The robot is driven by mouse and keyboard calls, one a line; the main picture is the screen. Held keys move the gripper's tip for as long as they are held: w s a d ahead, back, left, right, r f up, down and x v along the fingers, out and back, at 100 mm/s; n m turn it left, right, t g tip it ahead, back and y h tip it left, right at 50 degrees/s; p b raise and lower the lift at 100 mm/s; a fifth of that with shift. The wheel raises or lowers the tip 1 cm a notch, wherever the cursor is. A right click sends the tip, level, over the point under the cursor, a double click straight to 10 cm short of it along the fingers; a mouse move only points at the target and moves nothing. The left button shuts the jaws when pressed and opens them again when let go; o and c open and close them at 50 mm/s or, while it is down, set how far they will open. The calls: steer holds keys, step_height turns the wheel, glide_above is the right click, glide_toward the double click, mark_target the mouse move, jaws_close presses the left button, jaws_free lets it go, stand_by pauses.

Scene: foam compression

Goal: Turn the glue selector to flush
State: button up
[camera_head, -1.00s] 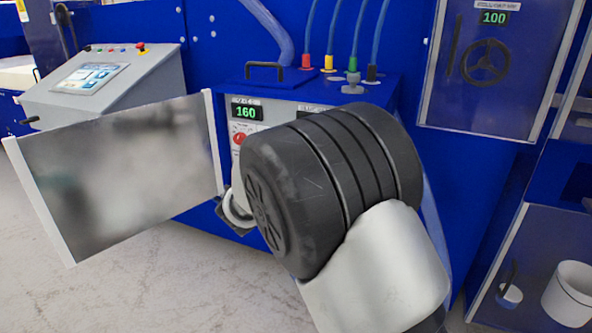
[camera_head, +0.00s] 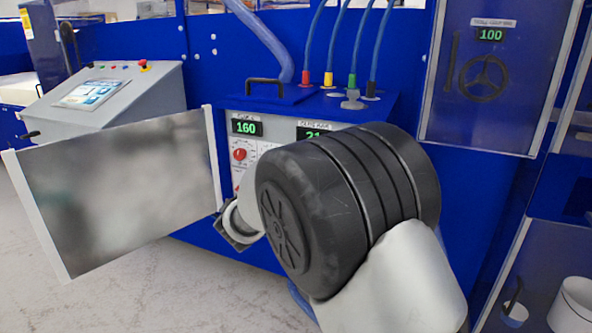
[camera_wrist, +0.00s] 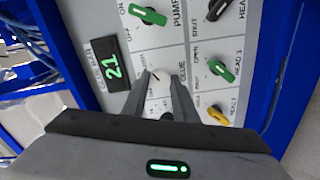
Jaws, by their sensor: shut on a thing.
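The glue selector (camera_wrist: 161,75) is a small white round knob with a dark pointer mark, beside the word GLUE on the light panel in the wrist view. My gripper (camera_wrist: 160,82) has its two grey fingers on either side of this knob and is shut on it. The pointer mark leans toward the upper left in that view. The printing around the knob is too small to read, so I cannot tell its setting. In the head view my dark arm joint hides the knob and my fingertips.
A green pump knob (camera_wrist: 148,15), another green knob (camera_wrist: 221,70) and a yellow knob (camera_wrist: 218,115) sit close around the selector. A glue bar display (camera_wrist: 112,67) reads 21. An open metal door (camera_head: 120,190) stands left of the panel, and hoses rise behind the glue unit.

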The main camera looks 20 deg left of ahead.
steer(key=o, duration=1.1)
steer(key=shift+c, duration=0.2)
steer(key=s+a+p, duration=0.1)
steer(key=s, duration=1.6)
steer(key=shift+s+a+p, duration=0.15)
steer(key=shift+s+p, duration=0.05)
steer(key=shift+p, duration=0.15)
